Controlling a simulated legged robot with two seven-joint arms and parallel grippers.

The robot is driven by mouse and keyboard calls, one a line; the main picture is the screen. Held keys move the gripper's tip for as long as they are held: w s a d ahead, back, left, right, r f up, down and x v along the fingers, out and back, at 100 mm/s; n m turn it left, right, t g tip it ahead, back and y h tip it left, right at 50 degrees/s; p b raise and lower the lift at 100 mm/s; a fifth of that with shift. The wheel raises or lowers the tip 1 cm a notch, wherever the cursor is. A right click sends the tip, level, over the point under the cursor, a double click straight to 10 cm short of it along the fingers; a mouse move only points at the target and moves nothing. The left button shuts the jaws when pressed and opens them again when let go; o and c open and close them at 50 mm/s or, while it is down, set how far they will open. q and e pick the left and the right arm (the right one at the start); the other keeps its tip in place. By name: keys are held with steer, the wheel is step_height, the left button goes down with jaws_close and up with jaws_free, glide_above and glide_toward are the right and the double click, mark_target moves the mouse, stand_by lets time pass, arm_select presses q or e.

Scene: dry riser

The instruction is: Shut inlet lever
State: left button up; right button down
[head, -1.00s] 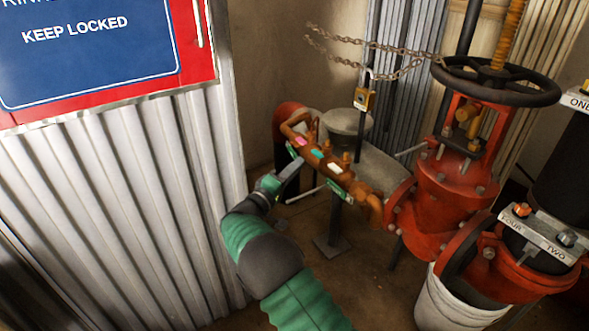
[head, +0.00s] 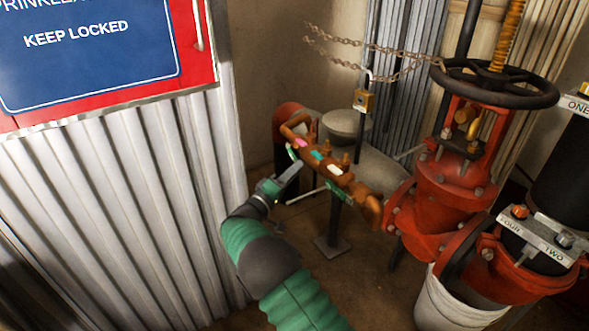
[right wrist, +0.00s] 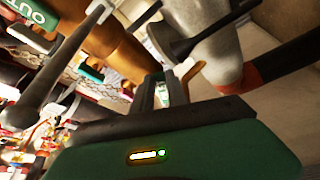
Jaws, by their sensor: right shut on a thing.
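The rust-brown valve assembly (head: 322,158) stands at mid-height in the head view, with pink, teal and white marks. A small green-edged tag (head: 293,152) sits at its left end, and another green tag (head: 335,191) at its near right side. In the right wrist view a green tag reading "OUT" (right wrist: 30,14) is at upper left, beside a dark lever (right wrist: 62,66). My right gripper (head: 295,168) is at the left end of the assembly, shut on a thin part that looks like the inlet lever. Its fingers (right wrist: 170,88) hide most of that part. My left gripper is out of view.
A corrugated metal wall (head: 120,200) is close on the left. A red gate valve (head: 450,190) with a black handwheel (head: 495,82) stands right. A chain (head: 370,45) with a padlock (head: 364,101) hangs behind. A white bucket (head: 450,305) is below.

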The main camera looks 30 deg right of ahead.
steer(key=f+m, duration=0.1)
steer(key=m, duration=0.1)
steer(key=w+f+m+h+b, duration=0.1)
steer(key=w+f+m+g+h+b, duration=0.1)
steer(key=m, duration=0.1)
steer(key=shift+m, duration=0.3)
steer(key=c, duration=1.3)
jaws_free()
steer(key=shift+f, duration=0.1)
steer(key=shift+r, duration=0.25)
